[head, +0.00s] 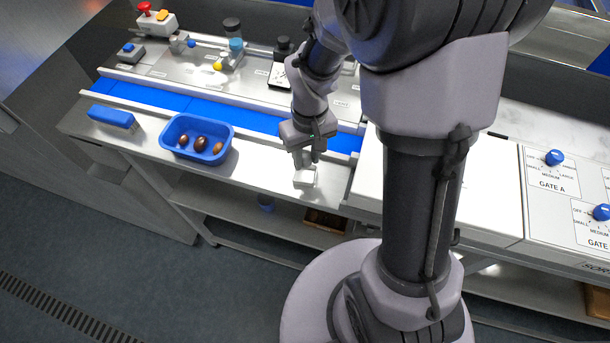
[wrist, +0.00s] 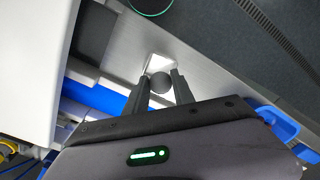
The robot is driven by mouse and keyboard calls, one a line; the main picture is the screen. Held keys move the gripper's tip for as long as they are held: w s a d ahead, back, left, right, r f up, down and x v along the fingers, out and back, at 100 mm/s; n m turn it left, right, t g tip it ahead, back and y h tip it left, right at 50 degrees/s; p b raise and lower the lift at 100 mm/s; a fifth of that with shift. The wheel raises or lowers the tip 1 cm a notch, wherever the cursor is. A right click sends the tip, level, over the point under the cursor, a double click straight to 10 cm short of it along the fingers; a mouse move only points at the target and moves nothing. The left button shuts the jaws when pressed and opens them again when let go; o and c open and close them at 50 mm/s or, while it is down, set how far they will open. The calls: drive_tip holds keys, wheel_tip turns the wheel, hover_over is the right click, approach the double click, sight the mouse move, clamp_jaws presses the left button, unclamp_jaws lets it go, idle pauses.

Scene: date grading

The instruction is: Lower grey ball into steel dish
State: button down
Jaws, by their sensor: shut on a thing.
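My gripper (head: 306,160) points down over the front part of the steel table, right of the blue tray. In the wrist view, my gripper (wrist: 161,77) is shut on the grey ball (wrist: 160,84), which shows dark and round between the two fingers. The steel dish (head: 305,179) is a small, bright, square-looking piece on the table just below the fingertips; it also shows in the wrist view (wrist: 158,61), partly behind the ball. I cannot tell how large the gap is between ball and dish. The ball is hidden by the fingers in the head view.
A blue tray (head: 228,130) holds several brown dates to the left, with a blue brush-like block (head: 114,117) beyond it. A blue conveyor belt (head: 256,119) runs behind. A white panel cabinet (head: 495,218) stands to the right. The table's front edge is close to the dish.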

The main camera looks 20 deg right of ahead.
idle(0.3)
drive_tip(key=shift+f+b, duration=2)
drive_tip(key=shift+f, duration=0.35)
idle(0.9)
drive_tip(key=c, duration=1)
unclamp_jaws()
drive_tip(key=shift+r, duration=0.1)
wheel_tip(320, 180, up, 17)
drive_tip(key=p, duration=0.3)
drive_tip(key=m+t+b, duration=0.2)
drive_tip(key=b, duration=1.1)
approach(306, 177)
wheel_tip(306, 177, up, 3)
drive_tip(key=s+a, duration=0.1)
drive_tip(key=s, duration=0.1)
drive_tip(key=s+a+f+m+t+b, duration=0.1)
drive_tip(key=s+f+m+t+b, duration=0.1)
drive_tip(key=s+f+b, duration=0.2)
drive_tip(key=s+a+f+m+t+y+b, duration=0.1)
drive_tip(key=s+f+b, duration=0.4)
drive_tip(key=f+b, duration=0.5)
drive_tip(key=a+b, duration=0.1)
drive_tip(key=b, duration=0.2)
drive_tip(key=shift+m+t+y, duration=0.3)
drive_tip(key=shift+m+t, duration=0.1)
